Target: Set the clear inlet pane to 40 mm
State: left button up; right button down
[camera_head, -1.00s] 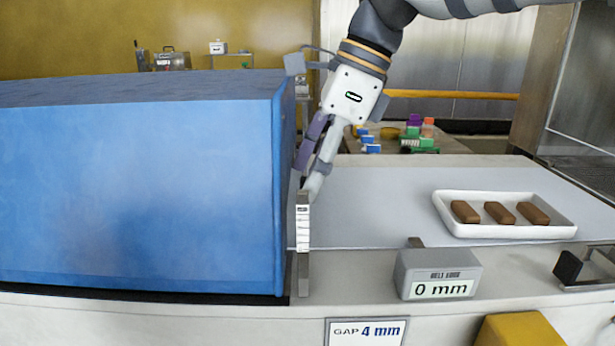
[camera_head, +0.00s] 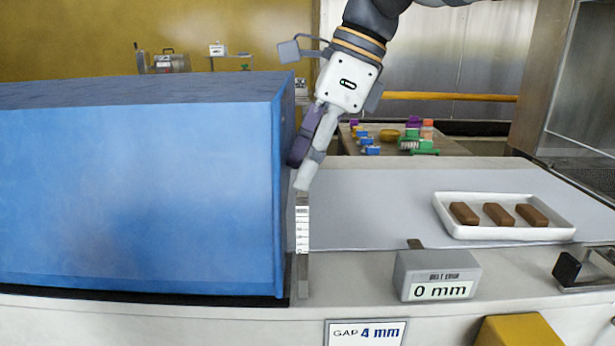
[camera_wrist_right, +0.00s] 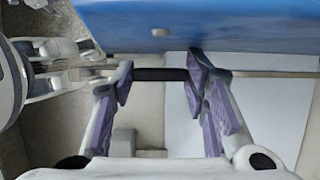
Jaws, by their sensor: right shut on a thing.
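My right gripper (camera_head: 302,170) is at the right end of a blue housing (camera_head: 140,190), above a white ruled scale (camera_head: 303,228) on a grey post. In the right wrist view, its purple-padded fingers (camera_wrist_right: 162,78) are shut on a dark bar (camera_wrist_right: 160,74), which spans between them below the blue face. A thin pale edge (camera_wrist_right: 270,74) runs on to the right from the bar. I cannot clearly make out the clear pane itself. A placard (camera_head: 367,332) reads "GAP 4 mm". My left gripper is not in view.
A grey box (camera_head: 437,263) on the front ledge displays 0 mm. A white tray (camera_head: 448,222) with three brown bars lies on the grey belt (camera_head: 375,200) at right. A dark-topped block (camera_head: 568,268) stands at the right front. Coloured items sit on a table behind.

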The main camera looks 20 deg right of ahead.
jog(key=shift+r, duration=0.45)
jog(key=c, duration=1)
grip_release()
jog(key=shift+o, duration=0.4)
jog(key=v, duration=1.2)
jog(key=shift+s+d, duration=0.1)
